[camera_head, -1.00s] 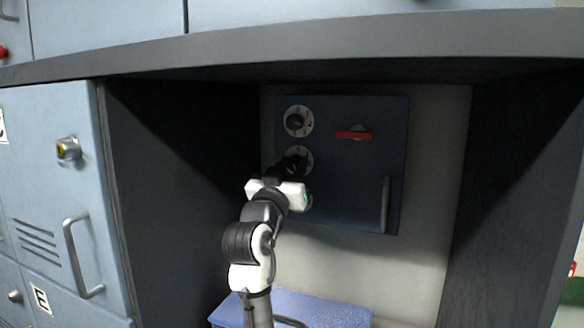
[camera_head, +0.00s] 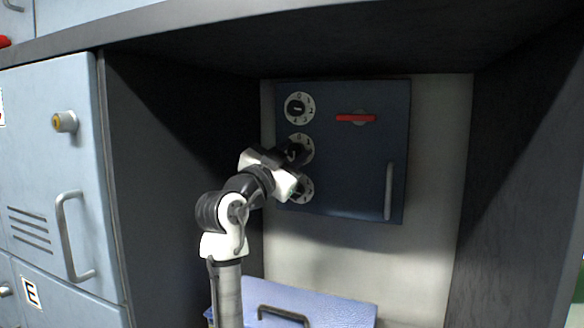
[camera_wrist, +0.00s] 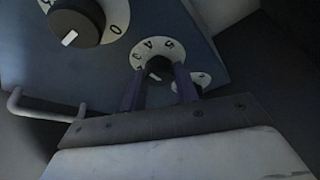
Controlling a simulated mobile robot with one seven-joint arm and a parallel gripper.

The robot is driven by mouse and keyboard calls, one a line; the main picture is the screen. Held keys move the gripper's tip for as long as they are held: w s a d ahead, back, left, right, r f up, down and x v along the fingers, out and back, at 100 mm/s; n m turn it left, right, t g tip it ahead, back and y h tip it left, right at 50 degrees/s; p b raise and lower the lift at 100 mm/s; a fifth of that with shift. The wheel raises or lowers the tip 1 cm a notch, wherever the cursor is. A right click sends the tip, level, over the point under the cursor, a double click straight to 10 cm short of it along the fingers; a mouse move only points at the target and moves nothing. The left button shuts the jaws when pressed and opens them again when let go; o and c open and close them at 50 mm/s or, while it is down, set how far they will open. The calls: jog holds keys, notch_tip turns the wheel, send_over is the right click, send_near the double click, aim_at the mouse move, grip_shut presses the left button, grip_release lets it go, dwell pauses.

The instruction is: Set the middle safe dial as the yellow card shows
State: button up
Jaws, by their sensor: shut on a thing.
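The dark blue safe (camera_head: 345,180) has a column of three white-ringed dials on its left side. The middle dial (camera_head: 306,143) is partly covered by my gripper (camera_head: 294,153). In the wrist view the middle dial (camera_wrist: 150,46) shows a 4 and a 5 on its ring, and its dark knob with a light mark sits between the fingers of my gripper (camera_wrist: 158,78), which is shut on it. The top dial (camera_head: 299,108) is clear. The bottom dial (camera_head: 306,189) is partly hidden by my wrist. I see no yellow card.
Dark side walls (camera_head: 180,170) and an overhanging shelf (camera_head: 420,35) enclose the niche. Grey lockers (camera_head: 70,180) stand at left.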

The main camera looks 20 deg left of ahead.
jog(key=m+g+h+b, duration=0.1)
jog(key=m, duration=0.2)
jog(key=shift+a+m+h, duration=0.1)
jog(key=shift+m+h, duration=0.2)
jog(key=shift+m, duration=0.1)
jog(key=m, duration=0.2)
jog(key=m+g+h, duration=0.1)
jog(key=m, duration=0.1)
jog(key=shift+r+g, duration=0.2)
jog(key=shift+g, duration=0.1)
jog(key=m, duration=0.2)
jog(key=m+g+p, duration=0.1)
jog(key=m, duration=0.1)
jog(key=shift+r+g, duration=0.15)
jog(key=shift+g, duration=0.15)
jog(key=shift+m+g+p, duration=0.45)
jog(key=shift+m+g, duration=0.15)
jog(key=shift+m, duration=0.9)
jog(key=shift+y, duration=0.3)
jog(key=o, duration=1)
jog(key=shift+c, duration=0.2)
jog(key=shift+a, duration=0.1)
